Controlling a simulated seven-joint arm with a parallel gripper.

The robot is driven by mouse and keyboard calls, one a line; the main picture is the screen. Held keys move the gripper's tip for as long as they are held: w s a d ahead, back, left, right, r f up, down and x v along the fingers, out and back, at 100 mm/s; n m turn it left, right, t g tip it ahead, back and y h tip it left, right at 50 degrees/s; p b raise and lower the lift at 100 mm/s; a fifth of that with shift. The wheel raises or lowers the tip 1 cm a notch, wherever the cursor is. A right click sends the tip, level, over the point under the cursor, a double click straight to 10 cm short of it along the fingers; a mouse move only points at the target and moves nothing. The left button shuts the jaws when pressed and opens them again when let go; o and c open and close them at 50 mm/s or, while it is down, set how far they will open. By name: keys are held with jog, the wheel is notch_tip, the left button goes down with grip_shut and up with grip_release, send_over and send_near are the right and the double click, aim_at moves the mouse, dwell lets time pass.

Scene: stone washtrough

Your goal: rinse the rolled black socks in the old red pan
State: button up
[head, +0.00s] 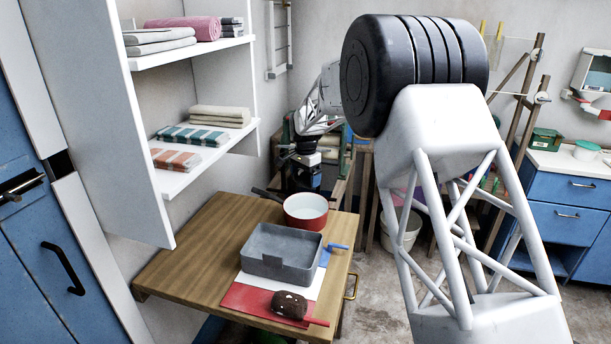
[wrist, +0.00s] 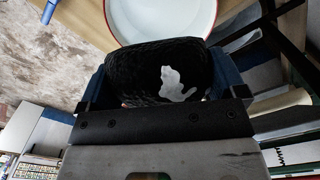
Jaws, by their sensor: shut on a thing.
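The old red pan (head: 306,222) stands on the wooden table, with a pale inside and a dark handle to the left. In the wrist view the pan (wrist: 165,22) is a pale round with a red rim, just beyond my gripper. The black socks (wrist: 135,68) are a knitted black roll with a white patch. My gripper (wrist: 160,80) is shut on them, one blue finger at each side. In the head view my gripper (head: 303,172) is dark and small, above and behind the pan; the socks cannot be made out there. Whether the pan holds water is unclear.
A grey stone trough (head: 282,253) stands in front of the pan on a red, white and blue mat (head: 245,300). A dark brown roll (head: 289,304) lies on the mat's front part. Wall shelves (head: 200,160) with folded cloths overhang the table's left side.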

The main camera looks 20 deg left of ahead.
jog(key=shift+f, duration=7.25)
jog(key=shift+r, duration=0.15)
jog(key=shift+r, duration=0.6)
jog(key=shift+f, duration=0.15)
jog(key=shift+f, duration=0.65)
jog(key=shift+r, duration=0.1)
jog(key=shift+r, duration=0.7)
jog(key=shift+f, duration=0.1)
jog(key=shift+f, duration=0.65)
